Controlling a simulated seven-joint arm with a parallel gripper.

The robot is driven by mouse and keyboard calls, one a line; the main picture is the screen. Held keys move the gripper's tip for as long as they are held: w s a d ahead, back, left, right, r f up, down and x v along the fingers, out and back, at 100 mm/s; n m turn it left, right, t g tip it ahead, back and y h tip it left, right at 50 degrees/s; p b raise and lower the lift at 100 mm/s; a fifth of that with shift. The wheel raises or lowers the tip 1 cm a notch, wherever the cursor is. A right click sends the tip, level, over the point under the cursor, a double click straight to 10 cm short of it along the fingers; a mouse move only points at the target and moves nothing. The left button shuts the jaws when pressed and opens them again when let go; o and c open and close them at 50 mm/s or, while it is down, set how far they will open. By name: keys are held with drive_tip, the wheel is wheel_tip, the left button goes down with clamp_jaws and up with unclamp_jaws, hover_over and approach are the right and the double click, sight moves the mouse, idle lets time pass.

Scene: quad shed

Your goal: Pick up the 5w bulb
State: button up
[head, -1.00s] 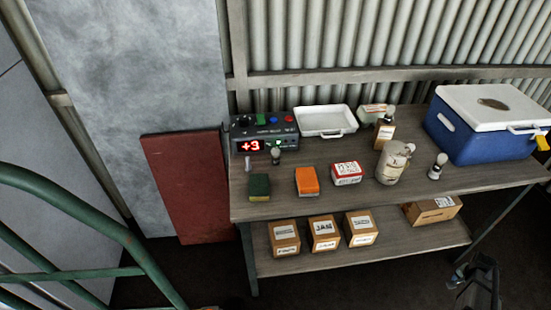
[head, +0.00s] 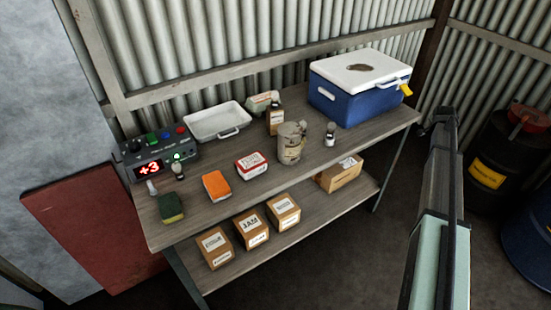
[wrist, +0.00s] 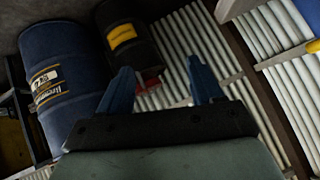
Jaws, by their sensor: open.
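Several small bulb-like items stand on the wooden table (head: 215,207) in the head view. One pale small bulb (head: 151,188) is at the left end, a second bulb (head: 177,170) with a dark base stands by the control box, and a third bulb (head: 330,133) stands near the cooler. Their wattage markings are too small to read, so I cannot tell which is the 5w bulb. My gripper (wrist: 165,88) shows in the wrist view with its two blue fingers apart and nothing between them. It points away from the table, towards drums and the corrugated wall.
The table also holds a control box (head: 160,156) reading +3, a white tray (head: 217,122), sponges, a red-and-white box (head: 251,166), a tin (head: 290,143), a bottle (head: 275,121) and a blue cooler (head: 352,100). Cartons sit on the lower shelf. Drums (head: 492,150) stand right.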

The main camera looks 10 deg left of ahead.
drive_tip(key=s+a+g, duration=0.1)
drive_tip(key=s+a, duration=0.1)
drive_tip(key=a, duration=0.7)
drive_tip(key=s+a+r+g+y, duration=0.1)
drive_tip(key=s+a, duration=0.1)
drive_tip(key=a, duration=0.8)
drive_tip(key=s+a+g+y, duration=0.1)
drive_tip(key=s+a, duration=0.2)
drive_tip(key=a, duration=0.6)
drive_tip(key=shift+a+r, duration=0.15)
drive_tip(key=shift+m+g+y, duration=0.3)
drive_tip(key=shift+g, duration=0.2)
drive_tip(key=a, duration=0.1)
drive_tip(key=s+a, duration=0.1)
drive_tip(key=a, duration=0.1)
drive_tip(key=a+r, duration=0.1)
drive_tip(key=shift+s+a, duration=0.2)
drive_tip(key=shift+a, duration=0.05)
drive_tip(key=a+r+m, duration=0.1)
drive_tip(key=a+r, duration=0.7)
drive_tip(key=a, duration=0.5)
drive_tip(key=n+g+y, duration=0.2)
drive_tip(key=n+g, duration=0.2)
drive_tip(key=n, duration=1.4)
hover_over(176, 165)
drive_tip(key=shift+w+a, duration=0.35)
drive_tip(key=shift+w, duration=0.05)
wheel_tip(176, 165, down, 14)
drive_tip(key=shift+r, duration=0.25)
drive_tip(key=c, duration=1.1)
